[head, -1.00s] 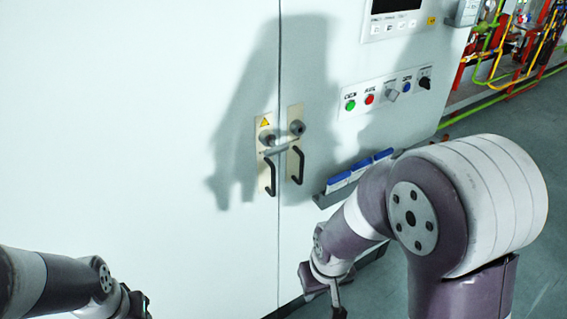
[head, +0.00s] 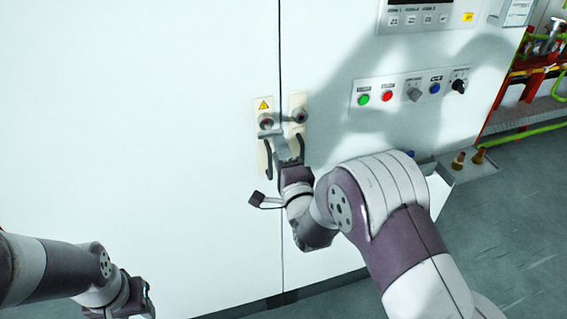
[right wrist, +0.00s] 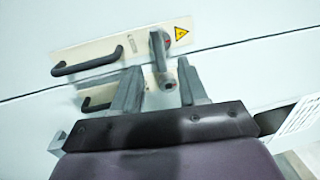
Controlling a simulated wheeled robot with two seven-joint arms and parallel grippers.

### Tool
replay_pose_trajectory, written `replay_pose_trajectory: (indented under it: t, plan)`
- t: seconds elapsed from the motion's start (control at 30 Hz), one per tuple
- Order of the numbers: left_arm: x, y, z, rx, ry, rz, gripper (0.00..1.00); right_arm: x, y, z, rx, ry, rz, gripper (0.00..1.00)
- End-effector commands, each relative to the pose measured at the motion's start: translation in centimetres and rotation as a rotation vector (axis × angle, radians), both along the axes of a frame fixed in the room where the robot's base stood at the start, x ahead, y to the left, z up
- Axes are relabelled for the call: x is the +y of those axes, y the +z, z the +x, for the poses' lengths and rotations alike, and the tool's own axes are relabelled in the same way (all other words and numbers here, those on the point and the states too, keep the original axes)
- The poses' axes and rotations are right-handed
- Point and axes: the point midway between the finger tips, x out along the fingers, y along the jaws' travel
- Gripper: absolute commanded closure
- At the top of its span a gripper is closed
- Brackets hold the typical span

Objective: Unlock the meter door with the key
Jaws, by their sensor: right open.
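The meter door is a pale cabinet door (head: 140,120), shut, meeting its neighbour at a vertical seam. Its cream lock plate (head: 263,104) has a yellow warning triangle, a black handle (right wrist: 88,62) and a grey lever-like piece (right wrist: 160,52) at the lock. I cannot tell whether that piece is the key; no separate key shows. A second plate (head: 298,101) with a round lock (right wrist: 184,71) sits beside it. My right gripper (head: 284,146) is open before the plates; in the right wrist view its fingers frame the lever's end. My left gripper (head: 142,300) is low at left, its jaws unclear.
A button panel (head: 412,88) with green, red and blue buttons is to the right of the plates. A display unit (head: 425,15) is above it. Red and yellow pipework (head: 540,70) stands at the far right over grey floor. The left door face is clear.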

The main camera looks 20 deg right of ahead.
Motion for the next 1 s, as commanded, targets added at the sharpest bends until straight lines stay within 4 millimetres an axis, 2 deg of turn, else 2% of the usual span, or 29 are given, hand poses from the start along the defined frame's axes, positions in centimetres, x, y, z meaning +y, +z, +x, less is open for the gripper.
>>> replay_pose_trajectory:
  t: [0.13, 0.4, 0.6, 0.87, 0.9, 1.0]
  plan:
    - [0.0, -0.1, 0.0, 0.000, 0.000, 0.000, 0.57, 0.1, 0.3, 2.0, -0.002, 0.000, -0.001, 0.57]
    - [0.0, -1.7, 0.0, 0.000, 0.000, 0.000, 0.57, 0.2, 0.4, 5.0, 0.000, 0.001, -0.002, 0.57]
    - [0.0, -1.9, 0.0, 0.000, 0.000, 0.000, 0.57, 0.2, 0.7, 5.9, 0.002, 0.001, -0.002, 0.57]
    - [0.0, -1.9, 0.0, 0.000, 0.000, 0.000, 0.57, 0.2, 0.8, 5.9, 0.002, 0.001, -0.002, 0.57]
    - [0.0, -1.9, 0.0, 0.000, 0.000, 0.000, 0.57, 0.2, 0.8, 5.9, 0.002, 0.001, -0.002, 0.70]
    - [0.0, -1.9, 0.0, 0.000, 0.000, 0.000, 0.57, 0.2, 0.8, 5.9, 0.002, 0.001, -0.002, 1.00]
